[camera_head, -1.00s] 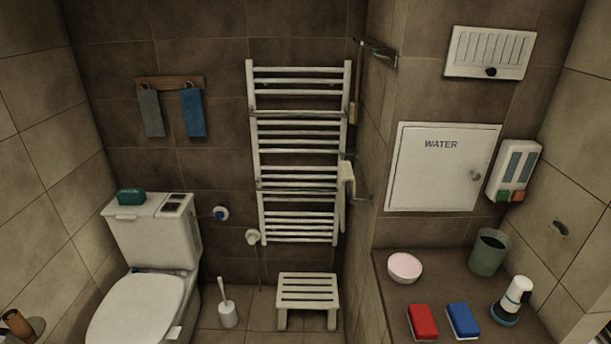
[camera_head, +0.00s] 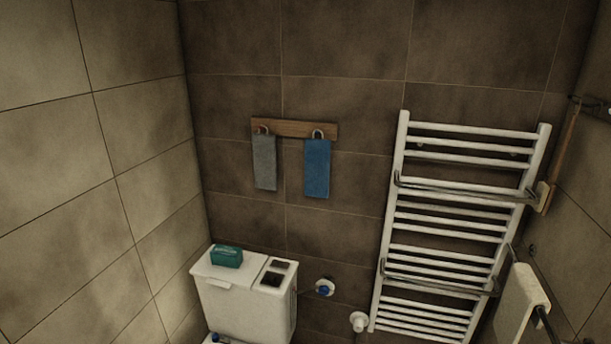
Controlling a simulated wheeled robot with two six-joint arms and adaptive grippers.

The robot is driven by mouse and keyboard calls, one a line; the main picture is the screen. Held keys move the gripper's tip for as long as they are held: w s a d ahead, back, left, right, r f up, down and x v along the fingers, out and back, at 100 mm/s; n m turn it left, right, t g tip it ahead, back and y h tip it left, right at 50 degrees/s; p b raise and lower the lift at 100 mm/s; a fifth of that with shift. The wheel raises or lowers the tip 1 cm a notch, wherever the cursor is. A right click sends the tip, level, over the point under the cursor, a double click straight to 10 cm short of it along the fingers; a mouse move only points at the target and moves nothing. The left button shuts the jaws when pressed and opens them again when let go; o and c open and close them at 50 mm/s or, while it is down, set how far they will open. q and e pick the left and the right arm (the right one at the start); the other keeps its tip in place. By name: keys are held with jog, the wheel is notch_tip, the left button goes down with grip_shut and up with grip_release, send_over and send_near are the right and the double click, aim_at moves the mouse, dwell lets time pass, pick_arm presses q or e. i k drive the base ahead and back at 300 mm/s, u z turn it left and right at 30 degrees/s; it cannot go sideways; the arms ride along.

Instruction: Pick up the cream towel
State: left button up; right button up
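A cream towel (camera_head: 518,306) hangs over a dark metal bar at the lower right, beside the white towel radiator. Its lower end is cut off by the bottom edge of the view. Neither of my grippers shows, and nothing is seen touching the towel.
The white ladder radiator (camera_head: 447,232) stands against the back wall, with thin metal rails across its front. A grey towel (camera_head: 264,163) and a blue towel (camera_head: 317,169) hang from a wooden rack (camera_head: 294,128). A toilet cistern (camera_head: 240,303) with a green box (camera_head: 226,256) stands below.

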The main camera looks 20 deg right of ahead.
aim_at(522, 291)
jog(key=i, duration=0.5)
jog(key=z, duration=1.3)
jog(key=i, duration=0.65)
jog(key=z, duration=1.5)
